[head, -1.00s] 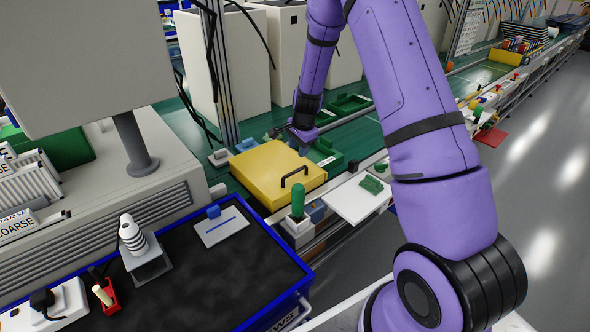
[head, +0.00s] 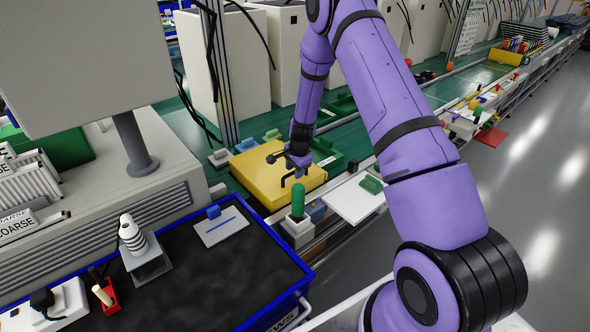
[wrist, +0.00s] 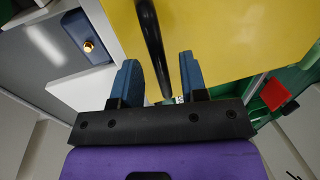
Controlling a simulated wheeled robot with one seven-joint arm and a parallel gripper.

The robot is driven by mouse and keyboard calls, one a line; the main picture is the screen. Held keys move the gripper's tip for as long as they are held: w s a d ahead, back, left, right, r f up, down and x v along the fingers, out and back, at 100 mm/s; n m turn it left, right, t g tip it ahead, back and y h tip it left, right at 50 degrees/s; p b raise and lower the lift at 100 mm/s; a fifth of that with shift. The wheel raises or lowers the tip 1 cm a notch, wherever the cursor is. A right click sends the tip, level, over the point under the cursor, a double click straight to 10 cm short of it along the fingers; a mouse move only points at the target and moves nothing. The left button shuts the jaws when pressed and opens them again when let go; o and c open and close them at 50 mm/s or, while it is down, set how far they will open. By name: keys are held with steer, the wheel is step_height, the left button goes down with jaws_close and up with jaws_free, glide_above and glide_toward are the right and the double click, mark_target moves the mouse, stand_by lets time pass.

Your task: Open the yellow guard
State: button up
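The yellow guard (head: 258,178) is a flat box-like cover with a dark bar handle (head: 288,180) near its front right edge. It lies level over the green conveyor and looks shut. My gripper (head: 291,178) is above the guard at the handle. In the wrist view my gripper (wrist: 160,82) is open, with two blue fingers apart. The dark handle (wrist: 151,38) reaches down between the fingers from the yellow guard (wrist: 225,35), closer to the left finger. I cannot tell whether a finger touches it.
A green-handled tool (head: 298,200) stands upright just in front of the guard. A white plate (head: 354,198) lies to the right. A blue-edged black bench (head: 215,275) is at the front left. A grey monitor stand (head: 133,145) rises at the left.

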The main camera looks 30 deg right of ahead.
steer(key=shift+c, duration=0.5)
jaws_close()
